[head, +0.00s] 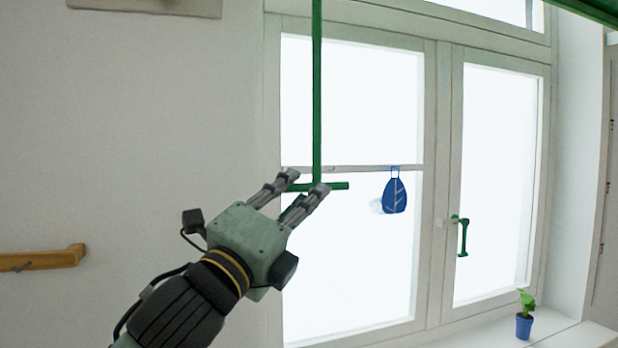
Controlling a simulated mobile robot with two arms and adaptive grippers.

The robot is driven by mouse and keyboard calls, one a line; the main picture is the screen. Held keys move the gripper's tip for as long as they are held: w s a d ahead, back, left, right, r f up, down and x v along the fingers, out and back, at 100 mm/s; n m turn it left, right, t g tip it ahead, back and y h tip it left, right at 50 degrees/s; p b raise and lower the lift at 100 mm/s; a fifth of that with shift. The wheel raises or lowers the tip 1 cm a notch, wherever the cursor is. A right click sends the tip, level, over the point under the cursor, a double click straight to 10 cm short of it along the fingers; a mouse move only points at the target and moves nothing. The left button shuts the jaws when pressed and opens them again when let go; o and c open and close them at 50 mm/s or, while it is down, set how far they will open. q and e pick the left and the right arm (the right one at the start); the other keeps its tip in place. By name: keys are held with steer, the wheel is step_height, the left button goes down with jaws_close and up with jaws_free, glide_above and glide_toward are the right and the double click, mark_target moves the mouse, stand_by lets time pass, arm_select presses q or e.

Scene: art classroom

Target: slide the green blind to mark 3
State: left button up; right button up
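A green edge of what looks like the blind (590,9) shows in the top right corner of the head view. A thin green rod (317,95) hangs down in front of the left window pane and ends in a short green crossbar (338,185). My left gripper (307,180) is at this crossbar, its two fingers apart. The fingertips overlap the crossbar in the picture; I cannot tell whether they touch it. The rod's lower end is close to the right fingertip. No numbered marks can be made out. My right gripper is out of view.
A blue leaf-shaped ornament (395,195) hangs on the left pane. A green window handle (462,237) is on the right sash. A plant in a blue pot (524,326) stands on the sill. A wooden rail (45,259) is on the left wall.

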mark_target(306, 191)
arm_select(q)
steer(key=p+x, duration=0.1)
steer(key=x, duration=0.2)
steer(key=shift+w+d+r, duration=0.1)
steer(key=shift+d, duration=0.05)
steer(key=shift+c, duration=0.3)
jaws_close()
